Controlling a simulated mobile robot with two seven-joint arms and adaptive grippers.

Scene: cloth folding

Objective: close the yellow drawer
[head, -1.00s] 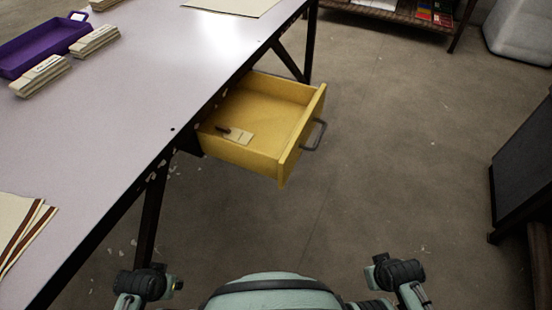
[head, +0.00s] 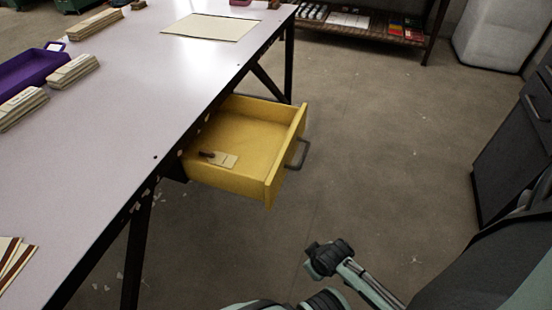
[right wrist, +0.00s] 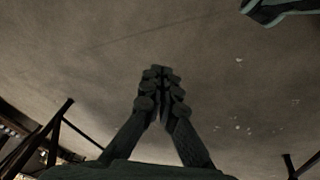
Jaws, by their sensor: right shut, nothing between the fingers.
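The yellow drawer (head: 228,180) stands pulled far out from under the table's right edge in the head view. Its front panel faces right and carries a dark bar handle (head: 299,154). A beige card with a small dark item (head: 222,159) lies inside it. In the right wrist view my right gripper (right wrist: 160,78) is shut with its fingers together, empty, over bare floor. The drawer cannot be made out in that view. In the head view my arm parts show at the bottom and lower right, apart from the drawer. My left gripper is not in view.
The pale table (head: 130,110) fills the left, with a purple tray (head: 28,68), card stacks (head: 72,71) and a beige sheet (head: 211,27). A low shelf (head: 370,30) stands at the back, a dark cabinet (head: 510,150) at the right. Floor right of the drawer is clear.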

